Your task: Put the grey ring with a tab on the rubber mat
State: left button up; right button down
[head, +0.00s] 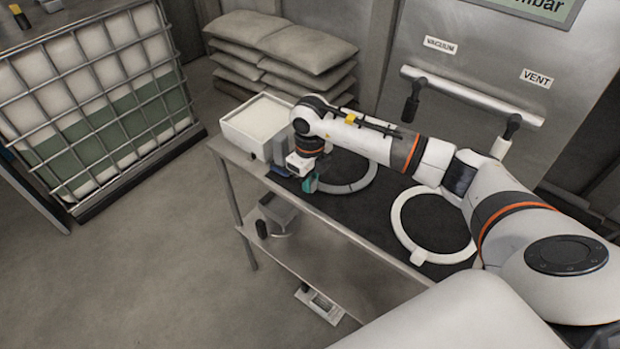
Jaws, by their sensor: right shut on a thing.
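The grey ring with a tab (347,188) is at the left part of the dark rubber mat (375,228) on the bench. My right gripper (311,184) is at the ring's left side, pointing down, and is shut on it. The gripper and wrist hide the tab and the ring's left part. I cannot tell whether the ring touches the mat or is slightly above it. My left gripper is not in view.
A white ring with a tab (400,226) lies to the right on the dark surface. A white tray (246,138) stands at the bench's left end. A vacuum door with a long handle (470,95) rises behind. A lower shelf holds a metal container (279,211).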

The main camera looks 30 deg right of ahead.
jog(key=shift+f+b, duration=0.4)
jog(key=shift+f, duration=0.1)
jog(key=c, duration=1.5)
grip_release()
jog(key=shift+c, duration=0.2)
jog(key=shift+s+a, duration=0.1)
jog(key=shift+a, duration=0.05)
jog(key=shift+r, duration=0.15)
jog(key=shift+w+d+r+p, duration=0.1)
jog(key=shift+d+r+p, duration=0.1)
jog(key=shift+r+p, duration=0.7)
jog(key=shift+w+d+r+p, duration=0.1)
jog(key=shift+d+r+p, duration=0.2)
jog(key=shift+r, duration=1)
jog(key=shift+w+d+r+p, duration=0.1)
jog(key=shift+r+p, duration=0.6)
jog(key=shift+r, duration=0.4)
